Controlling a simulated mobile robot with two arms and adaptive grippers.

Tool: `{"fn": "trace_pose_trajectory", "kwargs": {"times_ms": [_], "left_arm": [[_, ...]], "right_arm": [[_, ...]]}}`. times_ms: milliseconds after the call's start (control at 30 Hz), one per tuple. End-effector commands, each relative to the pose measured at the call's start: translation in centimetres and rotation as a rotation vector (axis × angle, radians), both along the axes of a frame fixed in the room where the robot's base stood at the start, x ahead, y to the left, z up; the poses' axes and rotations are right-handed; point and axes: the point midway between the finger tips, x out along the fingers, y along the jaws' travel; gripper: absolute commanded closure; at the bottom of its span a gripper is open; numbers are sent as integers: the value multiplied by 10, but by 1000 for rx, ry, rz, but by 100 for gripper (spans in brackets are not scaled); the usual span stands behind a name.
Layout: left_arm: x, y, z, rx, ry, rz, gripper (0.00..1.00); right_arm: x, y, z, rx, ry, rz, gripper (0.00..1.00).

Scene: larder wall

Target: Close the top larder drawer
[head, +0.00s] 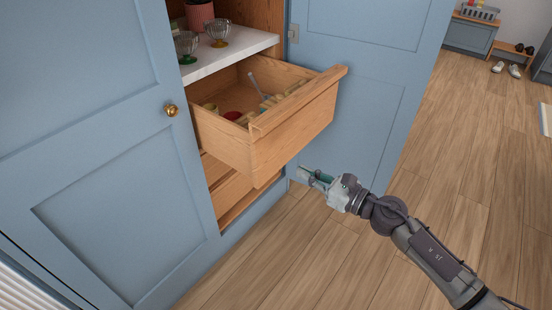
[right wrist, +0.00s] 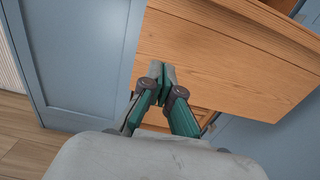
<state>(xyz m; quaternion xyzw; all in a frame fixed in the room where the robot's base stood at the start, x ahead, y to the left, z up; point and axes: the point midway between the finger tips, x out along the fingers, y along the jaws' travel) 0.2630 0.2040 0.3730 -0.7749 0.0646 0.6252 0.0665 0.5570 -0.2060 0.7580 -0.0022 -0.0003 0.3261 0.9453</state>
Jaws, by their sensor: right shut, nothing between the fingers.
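The top larder drawer (head: 295,132) is light wood and stands pulled well out of the blue larder, with several small items and a light handled tool inside. Its front also fills the upper part of the right wrist view (right wrist: 220,60). My right gripper (head: 304,171) is low in front of the drawer, to the right of its lower front edge. In the right wrist view my right gripper (right wrist: 162,72) has its fingertips together with nothing between them, in front of the drawer face; I cannot tell whether they touch it. My left gripper is not in view.
A lower wooden drawer (head: 228,188) sits inside the larder. A white shelf (head: 232,52) above holds glass cups and a pot. The left blue door (head: 90,130) has a brass knob; the right blue door (head: 365,75) stands open.

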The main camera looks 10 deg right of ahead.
Motion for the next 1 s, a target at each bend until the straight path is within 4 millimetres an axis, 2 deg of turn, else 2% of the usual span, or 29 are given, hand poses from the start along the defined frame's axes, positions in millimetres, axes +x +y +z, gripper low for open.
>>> {"fn": "trace_pose_trajectory", "kwargs": {"times_ms": [200,500,1000], "left_arm": [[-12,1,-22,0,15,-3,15],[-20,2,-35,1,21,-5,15],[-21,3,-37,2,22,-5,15]], "right_arm": [[40,30,3,3,-1,-1,100],[75,58,0,4,2,-2,100],[81,63,-1,3,2,-2,100]]}}
